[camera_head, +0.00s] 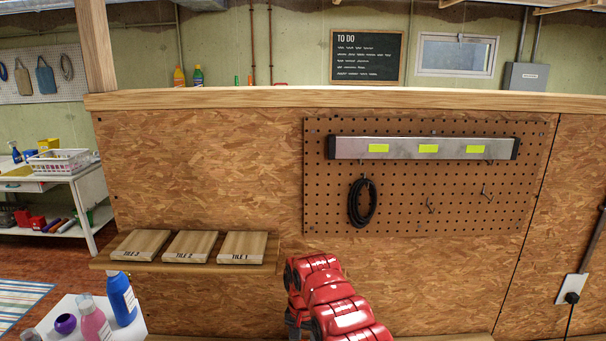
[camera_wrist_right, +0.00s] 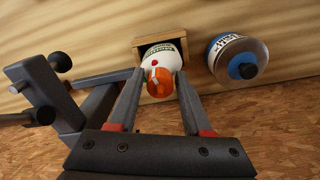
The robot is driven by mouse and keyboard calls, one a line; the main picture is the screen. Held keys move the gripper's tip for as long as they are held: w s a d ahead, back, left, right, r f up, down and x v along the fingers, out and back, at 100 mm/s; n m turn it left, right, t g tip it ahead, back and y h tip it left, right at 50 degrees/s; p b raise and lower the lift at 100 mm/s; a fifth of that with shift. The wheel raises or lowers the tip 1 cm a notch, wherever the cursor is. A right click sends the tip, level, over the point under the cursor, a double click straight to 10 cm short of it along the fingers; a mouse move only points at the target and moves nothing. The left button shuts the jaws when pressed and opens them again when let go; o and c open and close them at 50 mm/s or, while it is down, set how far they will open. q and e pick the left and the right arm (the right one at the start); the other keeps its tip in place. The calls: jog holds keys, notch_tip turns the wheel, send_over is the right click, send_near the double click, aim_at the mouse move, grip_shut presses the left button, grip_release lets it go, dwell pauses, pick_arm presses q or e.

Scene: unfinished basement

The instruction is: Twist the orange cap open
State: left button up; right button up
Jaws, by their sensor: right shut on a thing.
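A white bottle (camera_wrist_right: 163,54) with an orange cap (camera_wrist_right: 159,83) stands in a small wooden holder (camera_wrist_right: 138,52) in the right wrist view. My right gripper (camera_wrist_right: 160,76) is shut on the orange cap, with one grey finger on each side of it. In the head view a red arm of mine (camera_head: 330,300) shows at the bottom middle; its gripper is hidden there, and so is the bottle. My left gripper is not in view.
A second bottle (camera_wrist_right: 238,60) with a blue label and black cap stands just right of the holder. A wooden shelf (camera_head: 185,262) carries several wood tiles. A pegboard (camera_head: 420,200) hangs on the partition. Bottles (camera_head: 122,298) crowd a white table at lower left.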

jog(key=shift+f+n+b, duration=0.15)
jog(key=shift+n+b, duration=0.3)
jog(key=shift+n, duration=0.05)
jog(key=shift+s+n+b, duration=0.15)
jog(key=shift+n+b, duration=0.5)
jog(key=shift+n, duration=0.25)
jog(key=shift+s+r+n+b, duration=0.2)
jog(key=shift+s+n+b, duration=0.2)
jog(key=shift+n+b, duration=0.35)
jog(key=shift+c, duration=1)
jog(key=shift+s+r+n, duration=0.2)
jog(key=shift+s+n, duration=0.05)
jog(key=shift+n, duration=0.2)
jog(key=shift+d, duration=0.1)
jog(key=shift+b, duration=0.45)
